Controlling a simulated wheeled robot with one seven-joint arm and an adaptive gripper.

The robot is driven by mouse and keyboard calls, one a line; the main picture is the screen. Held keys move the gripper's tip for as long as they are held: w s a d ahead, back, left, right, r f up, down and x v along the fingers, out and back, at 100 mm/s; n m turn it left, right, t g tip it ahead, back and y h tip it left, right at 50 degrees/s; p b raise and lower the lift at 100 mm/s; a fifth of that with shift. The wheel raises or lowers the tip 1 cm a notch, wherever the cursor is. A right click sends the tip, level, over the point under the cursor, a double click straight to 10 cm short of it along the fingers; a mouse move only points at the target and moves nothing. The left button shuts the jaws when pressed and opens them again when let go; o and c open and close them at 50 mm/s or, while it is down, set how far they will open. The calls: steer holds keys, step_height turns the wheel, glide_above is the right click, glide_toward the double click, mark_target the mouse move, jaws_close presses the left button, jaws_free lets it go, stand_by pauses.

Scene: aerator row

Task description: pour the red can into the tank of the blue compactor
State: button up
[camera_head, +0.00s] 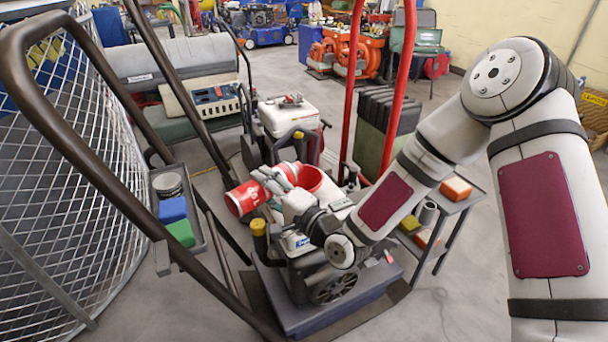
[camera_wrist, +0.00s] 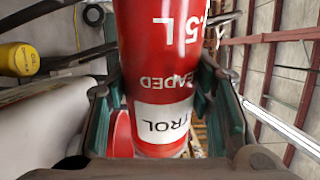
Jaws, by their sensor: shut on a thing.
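The red can (camera_head: 246,198) has white lettering and lies tilted almost on its side in my gripper (camera_head: 282,180), above the machine in the middle. In the wrist view the can (camera_wrist: 160,60) fills the space between the two fingers of my gripper (camera_wrist: 165,100), which are shut on it. The machine with the blue-grey base (camera_head: 385,280), apparently the compactor, stands below my wrist. A red rounded part (camera_head: 322,186) shows just right of the gripper; I cannot tell whether it is a funnel. The tank opening is hidden, and no liquid shows.
A dark tube handle (camera_head: 75,125) crosses the left side. A side tray holds a blue block (camera_head: 173,209) and a green block (camera_head: 181,233). A small stand at right holds an orange-topped block (camera_head: 456,188). A white-tank machine (camera_head: 290,117) stands behind. Floor is free at front right.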

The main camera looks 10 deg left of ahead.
mark_target(280, 168)
steer(key=shift+w+d+r+m+p, duration=0.1)
steer(key=shift+r+m+p, duration=0.7)
steer(key=shift+r+p, duration=0.1)
steer(key=shift+f, duration=0.15)
stand_by(0.5)
steer(key=shift+w+d+r+m+p, duration=0.1)
steer(key=shift+w+r+m+p, duration=0.1)
steer(key=shift+m, duration=0.25)
steer(key=shift+w+d+r+m+p, duration=0.1)
steer(key=shift+m+p, duration=0.1)
steer(key=shift+m, duration=0.25)
stand_by(2.1)
steer(key=shift+w+d+r+m+p, duration=0.15)
steer(key=shift+w+r+m+p, duration=0.1)
steer(key=shift+r+m+p, duration=0.05)
steer(key=shift+w+d+r+m+p, duration=0.2)
steer(key=shift+w+r+m+p, duration=0.05)
steer(key=shift+r+m+p, duration=0.25)
steer(key=shift+w+d+r+m+p, duration=0.2)
steer(key=shift+w+r+m+p, duration=0.05)
steer(key=shift+r+m+p, duration=0.25)
stand_by(0.7)
steer(key=shift+w+d+r+m+p, duration=0.1)
steer(key=shift+r+m+p, duration=0.15)
steer(key=shift+m+p, duration=0.05)
steer(key=shift+w+d+r+m+p, duration=0.35)
steer(key=shift+w+r+m+p, duration=0.2)
steer(key=shift+m, duration=0.25)
steer(key=shift+d+r, duration=0.1)
steer(key=shift+r, duration=0.1)
